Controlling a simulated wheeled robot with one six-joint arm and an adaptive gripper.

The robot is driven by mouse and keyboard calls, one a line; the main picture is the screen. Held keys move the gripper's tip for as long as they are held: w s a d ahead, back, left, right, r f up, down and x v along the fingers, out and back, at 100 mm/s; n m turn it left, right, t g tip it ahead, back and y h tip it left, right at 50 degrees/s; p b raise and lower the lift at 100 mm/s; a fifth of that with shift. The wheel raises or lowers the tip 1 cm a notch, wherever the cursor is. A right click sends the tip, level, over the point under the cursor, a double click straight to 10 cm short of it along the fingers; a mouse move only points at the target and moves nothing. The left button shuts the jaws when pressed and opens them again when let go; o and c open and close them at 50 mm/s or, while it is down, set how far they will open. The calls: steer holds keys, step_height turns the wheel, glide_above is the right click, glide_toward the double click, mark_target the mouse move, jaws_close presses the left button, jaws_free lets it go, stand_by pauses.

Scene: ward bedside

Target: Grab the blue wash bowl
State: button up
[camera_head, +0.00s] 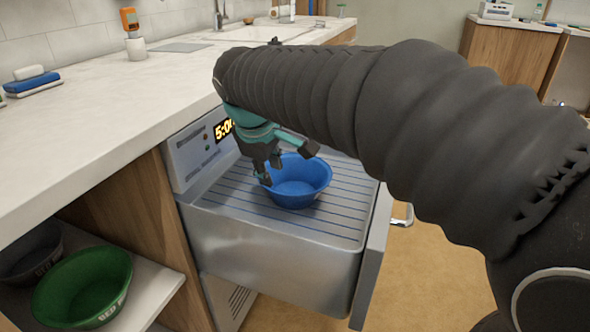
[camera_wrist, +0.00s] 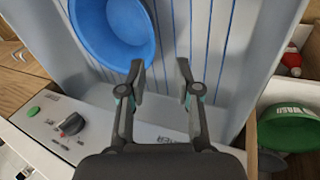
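The blue wash bowl (camera_head: 298,183) stands upright and looks empty on the ribbed rack inside the open pull-out drawer (camera_head: 270,250). It also shows at the upper left of the wrist view (camera_wrist: 112,35). My gripper (camera_head: 287,164) is open, with its fingers over the bowl's near-left and back side in the head view. In the wrist view my gripper (camera_wrist: 161,74) has clear space between its two fingers, and the bowl lies to their left. One fingertip is close to the bowl's rim; I cannot tell whether it touches. My arm hides part of the drawer's back.
A panel with a lit display (camera_head: 223,130) stands beside the rack. A green bowl (camera_head: 82,287) and a dark bowl (camera_head: 30,252) sit on the shelf below the counter (camera_head: 100,110). The drawer's raised front (camera_head: 372,255) stands at its right.

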steer(key=w+f, duration=0.1)
steer(key=w, duration=0.2)
glide_toward(285, 207)
steer(key=shift+w+a+f+g+h, duration=0.3)
steer(key=shift+a+f+h, duration=0.1)
steer(key=shift+a+f, duration=0.1)
steer(key=shift+w+b+x, duration=0.1)
steer(key=shift+b+x, duration=0.1)
steer(key=shift+x, duration=1.3)
steer(key=shift+w+b+x, duration=0.15)
steer(key=shift+x, duration=1.4)
steer(key=shift+d+r, duration=0.15)
steer(key=shift+r, duration=0.05)
jaws_close()
